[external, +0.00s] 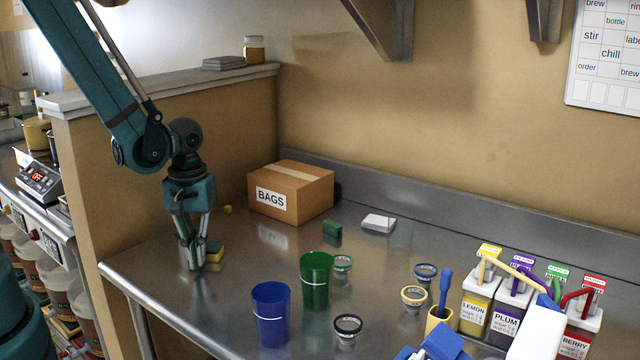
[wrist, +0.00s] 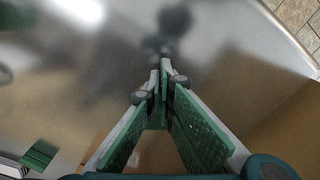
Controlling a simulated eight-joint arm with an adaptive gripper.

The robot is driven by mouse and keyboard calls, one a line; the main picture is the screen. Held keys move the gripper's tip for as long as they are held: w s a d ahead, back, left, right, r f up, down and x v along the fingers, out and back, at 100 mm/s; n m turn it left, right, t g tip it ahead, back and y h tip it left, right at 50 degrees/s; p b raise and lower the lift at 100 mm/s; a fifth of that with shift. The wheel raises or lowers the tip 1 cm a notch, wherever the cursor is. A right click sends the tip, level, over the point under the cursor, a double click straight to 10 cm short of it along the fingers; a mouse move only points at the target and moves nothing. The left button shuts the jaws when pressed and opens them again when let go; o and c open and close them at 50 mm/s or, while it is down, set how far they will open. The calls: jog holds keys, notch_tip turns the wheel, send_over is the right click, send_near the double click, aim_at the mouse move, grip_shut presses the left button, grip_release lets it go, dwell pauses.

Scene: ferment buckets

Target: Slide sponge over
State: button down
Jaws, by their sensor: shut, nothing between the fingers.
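The sponge (external: 214,251), yellow with a dark green layer, lies on the steel counter near its left end. My gripper (external: 194,264) points down just left of the sponge, fingertips low near the counter. In the external view I cannot tell whether it touches the sponge. In the wrist view my gripper's fingers (wrist: 162,68) meet at the tips with nothing between them. The sponge cannot be made out in the wrist view.
A cardboard BAGS box (external: 290,191), a green block (external: 332,232) and a white block (external: 378,223) stand behind. A low wall (external: 180,130) borders the left.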

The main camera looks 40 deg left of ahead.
jog(key=shift+w, duration=0.1)
jog(key=w, duration=0.1)
jog(key=w+a+b, duration=0.1)
jog(key=w, duration=0.1)
jog(key=w+a, duration=0.1)
jog(key=shift+w+a+b, duration=0.15)
jog(key=shift+a+b, duration=0.1)
jog(key=shift+b, duration=0.05)
dwell(0.4)
jog(key=shift+s+d, duration=0.45)
jog(key=shift+s, duration=0.35)
jog(key=shift+s+d, duration=0.45)
jog(key=shift+s, duration=0.35)
jog(key=shift+s+d+r, duration=0.1)
jog(key=shift+s+r, duration=0.1)
jog(key=shift+r, duration=0.05)
notch_tip(320, 180, up, 10)
jog(key=p, duration=0.1)
jog(key=shift+f, duration=0.25)
jog(key=shift+r, duration=0.1)
